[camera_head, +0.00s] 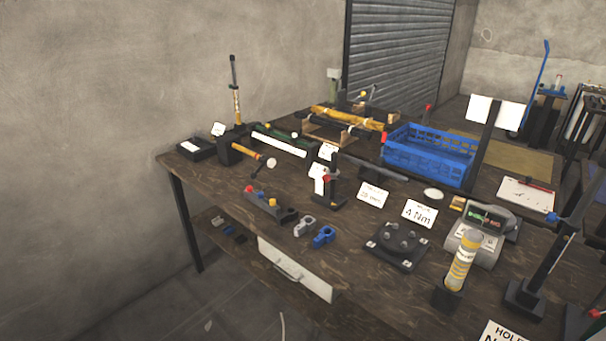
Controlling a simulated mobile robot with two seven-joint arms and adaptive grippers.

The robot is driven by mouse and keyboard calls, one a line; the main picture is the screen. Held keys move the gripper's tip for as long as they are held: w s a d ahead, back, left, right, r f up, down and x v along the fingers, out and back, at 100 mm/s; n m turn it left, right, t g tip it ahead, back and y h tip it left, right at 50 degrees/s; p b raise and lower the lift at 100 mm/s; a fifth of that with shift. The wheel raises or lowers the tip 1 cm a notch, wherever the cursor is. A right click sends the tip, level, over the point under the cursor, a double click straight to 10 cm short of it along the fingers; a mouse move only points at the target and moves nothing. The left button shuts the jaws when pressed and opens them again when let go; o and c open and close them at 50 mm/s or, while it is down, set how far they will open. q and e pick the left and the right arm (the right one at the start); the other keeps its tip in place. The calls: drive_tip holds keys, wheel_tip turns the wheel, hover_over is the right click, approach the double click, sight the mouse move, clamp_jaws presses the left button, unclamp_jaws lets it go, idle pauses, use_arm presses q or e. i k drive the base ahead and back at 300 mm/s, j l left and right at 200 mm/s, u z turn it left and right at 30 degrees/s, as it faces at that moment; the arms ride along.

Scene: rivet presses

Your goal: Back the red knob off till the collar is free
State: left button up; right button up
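Several red parts show, and I cannot tell which one is the task's knob. Another red piece (327,178) is on a small black upright stand (331,196). A red tip (595,313) shows at the lower right edge. Neither gripper is in view.
The wooden bench (365,292) is crowded. A blue crate (430,158) stands at the back. A black plate with posts (398,245), a yellow-labelled cylinder (461,262) and a grey meter (474,243) stand at the front right. A tall black stand (540,265) is farther right.

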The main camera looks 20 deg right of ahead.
sight(326, 178)
drive_tip(key=i+j, duration=0.7)
drive_tip(key=j, duration=0.15)
drive_tip(key=i+j+z, duration=0.15)
drive_tip(key=z, duration=1.25)
